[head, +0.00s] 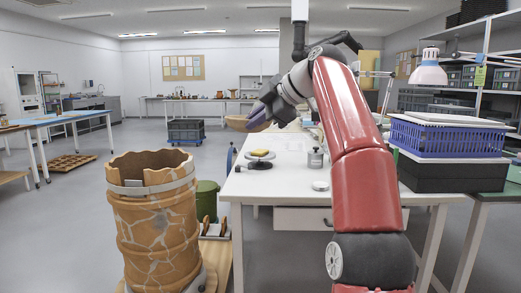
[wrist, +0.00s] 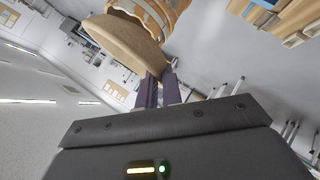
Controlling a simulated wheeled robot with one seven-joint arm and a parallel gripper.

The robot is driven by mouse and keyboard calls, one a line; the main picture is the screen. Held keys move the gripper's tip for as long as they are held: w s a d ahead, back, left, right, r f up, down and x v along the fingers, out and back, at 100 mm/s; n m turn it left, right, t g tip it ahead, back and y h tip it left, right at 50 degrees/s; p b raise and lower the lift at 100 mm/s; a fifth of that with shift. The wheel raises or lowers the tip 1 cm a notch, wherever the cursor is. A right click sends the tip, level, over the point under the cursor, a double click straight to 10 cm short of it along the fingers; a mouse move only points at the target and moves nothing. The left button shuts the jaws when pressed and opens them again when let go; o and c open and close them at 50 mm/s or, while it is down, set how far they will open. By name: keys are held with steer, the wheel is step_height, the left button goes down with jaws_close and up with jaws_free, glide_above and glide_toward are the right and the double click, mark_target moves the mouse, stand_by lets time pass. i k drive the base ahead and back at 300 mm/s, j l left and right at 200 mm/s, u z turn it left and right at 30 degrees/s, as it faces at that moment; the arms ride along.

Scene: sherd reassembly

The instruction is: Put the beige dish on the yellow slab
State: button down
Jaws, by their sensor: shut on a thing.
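The beige dish (head: 240,124) is held in the air above and to the left of the white table's far part. My gripper (head: 262,116) is shut on its rim. In the wrist view the dish (wrist: 125,42) shows as a tan bowl beside the purple fingers (wrist: 158,88), which close on its edge. The yellow slab (head: 260,152) lies on a dark round stand on the white table, below and slightly right of the dish, and apart from it. I cannot see the slab in the wrist view.
The round stand (head: 250,160) sits near the left edge of the white table (head: 265,186). A large cracked orange vessel (head: 155,225) stands at the front left.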

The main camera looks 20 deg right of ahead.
mark_target(259, 151)
steer(key=i+l, duration=0.2)
steer(key=i, duration=0.2)
steer(key=i+l, duration=0.2)
steer(key=i, duration=0.25)
steer(key=i+l, duration=0.2)
steer(key=i, duration=0.2)
steer(key=i+l, duration=0.2)
steer(key=i, duration=0.2)
